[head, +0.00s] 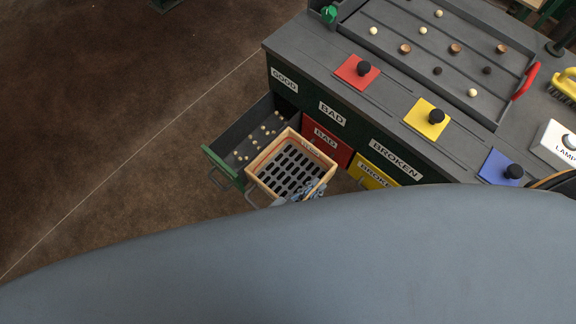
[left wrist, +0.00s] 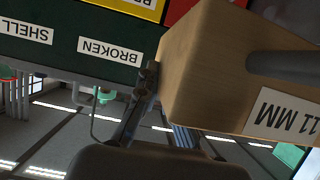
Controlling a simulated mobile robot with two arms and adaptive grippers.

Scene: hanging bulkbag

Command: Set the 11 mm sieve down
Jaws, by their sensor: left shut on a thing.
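The 11 mm sieve (head: 318,151) is a square wooden frame with a dark slotted bottom. In the head view it overlaps the right part of the open drawer (head: 228,165); its height above it is hard to tell. My left gripper (head: 314,190) is shut on the sieve's near right side. In the left wrist view the sieve's wooden wall (left wrist: 205,70) fills the right side, with its "11 MM" label readable, beside my left gripper (left wrist: 160,105). My right gripper is not in view.
The open drawer holds several small pale pieces. The dark workbench (head: 300,55) carries red, yellow and blue plates with black knobs, and a tray (head: 400,55) with several pieces. The red drawer (head: 325,138) and yellow drawer (head: 372,172) are beside the sieve. Bare floor lies left.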

